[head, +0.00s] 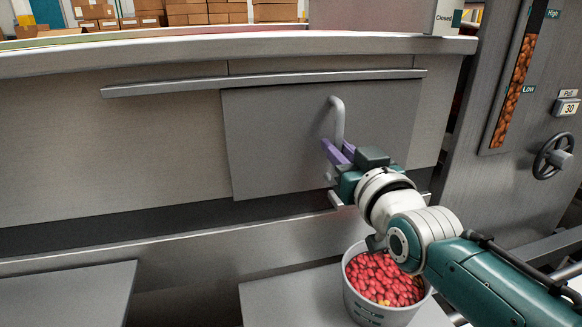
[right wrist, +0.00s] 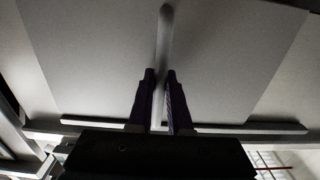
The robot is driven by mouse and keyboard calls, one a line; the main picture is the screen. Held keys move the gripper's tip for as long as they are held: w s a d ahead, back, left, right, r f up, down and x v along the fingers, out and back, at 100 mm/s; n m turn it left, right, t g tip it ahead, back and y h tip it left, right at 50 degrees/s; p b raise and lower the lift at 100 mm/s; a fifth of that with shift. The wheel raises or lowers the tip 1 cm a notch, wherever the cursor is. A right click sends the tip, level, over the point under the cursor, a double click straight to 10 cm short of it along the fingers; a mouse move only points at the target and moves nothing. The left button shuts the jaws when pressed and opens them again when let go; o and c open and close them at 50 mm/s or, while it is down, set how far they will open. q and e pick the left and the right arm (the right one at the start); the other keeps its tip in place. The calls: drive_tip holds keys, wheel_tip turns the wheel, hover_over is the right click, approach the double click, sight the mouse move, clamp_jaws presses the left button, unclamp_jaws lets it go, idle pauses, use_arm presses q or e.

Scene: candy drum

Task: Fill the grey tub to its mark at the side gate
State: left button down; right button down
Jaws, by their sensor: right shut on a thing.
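The side gate (head: 275,140) is a flat grey panel under a long rail, with a bent bar handle (head: 337,112) near its right side. My right gripper (head: 338,152), with purple fingers, is shut on that handle. In the right wrist view its fingers (right wrist: 159,80) lie on both sides of the bar. The grey tub (head: 362,305) stands below the gate, partly behind my right wrist. Red candies (head: 382,275), with a few yellow ones, lie in it close to the rim. I cannot make out the mark. No candy is seen falling. My left gripper is not in view.
A grey shelf (head: 285,300) lies under the tub, and another plate (head: 60,298) is at lower left. At right are a level window (head: 515,85) with High and Low labels, a handwheel (head: 553,156) and a "Pull 30" sign (head: 567,104). A "Closed" sign (head: 445,17) is above.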

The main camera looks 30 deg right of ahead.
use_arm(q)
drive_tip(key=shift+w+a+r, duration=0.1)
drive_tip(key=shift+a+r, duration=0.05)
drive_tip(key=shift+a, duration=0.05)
use_arm(e)
drive_tip(key=shift+s+d+f, duration=0.15)
drive_tip(key=shift+s+d, duration=0.05)
drive_tip(key=shift+d, duration=0.35)
drive_tip(key=c, duration=1.2)
unclamp_jaws()
drive_tip(key=shift+d, duration=0.1)
drive_tip(key=shift+c, duration=0.2)
drive_tip(key=o, duration=0.3)
drive_tip(key=shift+s+d, duration=0.1)
drive_tip(key=shift+d, duration=0.3)
drive_tip(key=o, duration=0.6)
drive_tip(key=shift+o, duration=0.9)
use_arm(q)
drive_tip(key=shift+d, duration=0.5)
use_arm(e)
drive_tip(key=shift+a, duration=0.1)
drive_tip(key=shift+r, duration=0.2)
